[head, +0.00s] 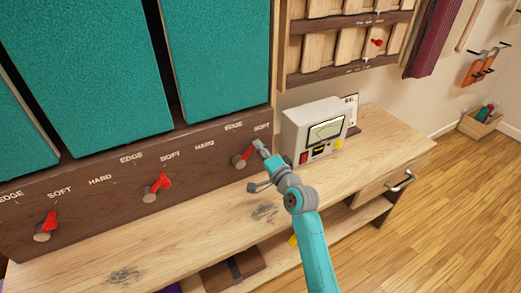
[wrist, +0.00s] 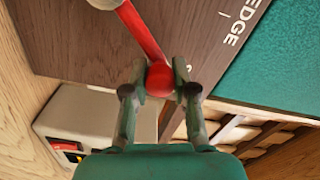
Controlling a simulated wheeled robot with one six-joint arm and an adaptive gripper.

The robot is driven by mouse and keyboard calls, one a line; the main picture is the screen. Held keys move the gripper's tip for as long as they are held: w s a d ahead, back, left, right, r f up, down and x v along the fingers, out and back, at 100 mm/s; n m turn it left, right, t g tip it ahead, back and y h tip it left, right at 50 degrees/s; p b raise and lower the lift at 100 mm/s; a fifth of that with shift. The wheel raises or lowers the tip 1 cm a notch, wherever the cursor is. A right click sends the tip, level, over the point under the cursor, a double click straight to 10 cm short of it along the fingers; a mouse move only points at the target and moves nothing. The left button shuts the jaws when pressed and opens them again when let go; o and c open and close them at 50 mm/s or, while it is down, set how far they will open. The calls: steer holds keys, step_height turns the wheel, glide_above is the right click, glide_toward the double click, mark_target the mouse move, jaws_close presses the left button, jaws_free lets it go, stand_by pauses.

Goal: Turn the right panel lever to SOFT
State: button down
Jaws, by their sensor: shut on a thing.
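The right panel lever (head: 242,159) is red with a pale round hub, on the dark wood strip below the rightmost teal panel. Its handle slants up and to the right from the hub, toward the side of the SOFT label (head: 262,127). My gripper (head: 259,145) is at the handle's end. In the wrist view, my gripper (wrist: 161,85) is shut on the red knob of the lever (wrist: 158,80), one finger on each side.
A grey meter box (head: 311,132) stands on the wooden bench (head: 385,140), just right of my gripper. Two similar red levers, the middle one (head: 158,186) and the left one (head: 47,225), are on the same strip. A wooden rack (head: 345,80) hangs above the box.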

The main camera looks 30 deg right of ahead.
steer(key=c, duration=0.9)
jaws_free()
steer(key=shift+f, duration=0.1)
steer(key=shift+s, duration=0.15)
steer(key=s, duration=1.1)
steer(key=shift+s, duration=0.35)
